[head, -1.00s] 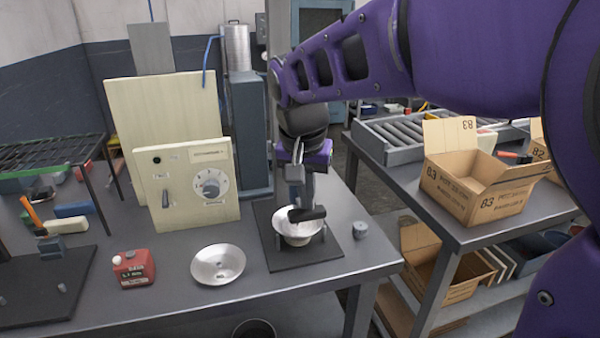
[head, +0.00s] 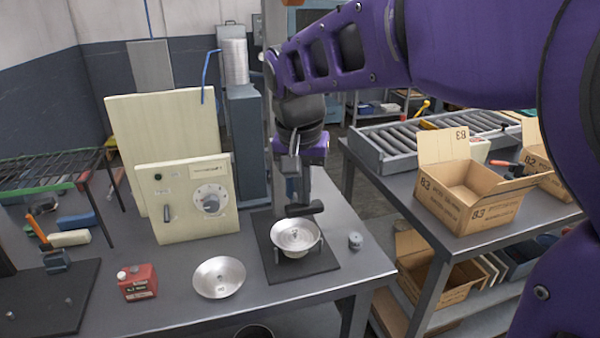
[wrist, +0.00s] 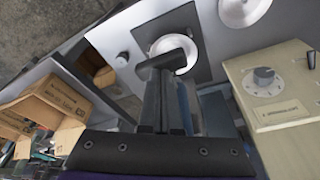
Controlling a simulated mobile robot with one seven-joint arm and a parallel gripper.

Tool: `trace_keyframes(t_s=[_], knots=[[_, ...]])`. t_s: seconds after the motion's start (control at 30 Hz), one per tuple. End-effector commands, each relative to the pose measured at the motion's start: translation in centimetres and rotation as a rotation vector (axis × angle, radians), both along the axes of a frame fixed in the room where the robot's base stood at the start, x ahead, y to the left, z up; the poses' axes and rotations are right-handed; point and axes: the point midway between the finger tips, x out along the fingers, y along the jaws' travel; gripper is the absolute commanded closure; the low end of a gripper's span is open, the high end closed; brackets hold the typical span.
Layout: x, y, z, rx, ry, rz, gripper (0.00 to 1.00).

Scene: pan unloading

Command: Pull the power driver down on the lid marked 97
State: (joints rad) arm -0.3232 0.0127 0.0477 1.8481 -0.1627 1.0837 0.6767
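My gripper (head: 298,187) points down above the bench and is shut on a dark T-shaped tool (head: 306,210), seemingly the power driver. Its black crossbar lies level at the fingertips and also shows in the wrist view (wrist: 166,58). A shiny metal bowl-shaped pan or lid (head: 295,248) with a small knob in its middle stands on a dark mat (head: 318,266), right under the tool. The tool looks to be above it, apart from it, and overlaps its far rim. I can read no 97 on any lid.
A loose metal dish (head: 218,290) and a red can (head: 138,284) stand to the left. A small grey cylinder (head: 355,241) is right of the mat. A cream panel with a dial (head: 165,232) stands behind.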

Motion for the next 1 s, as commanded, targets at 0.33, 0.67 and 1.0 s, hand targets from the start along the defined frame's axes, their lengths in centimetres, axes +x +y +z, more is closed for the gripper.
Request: trace_keyframes(t_s=[0.33,0.67,1.0], knots=[[0.0,0.0,2.9,0.001,-0.003,0.0,1.0],[0.0,0.0,5.3,0.001,-0.004,0.0,1.0],[0.0,0.0,7.6,0.002,-0.007,0.001,1.0]])
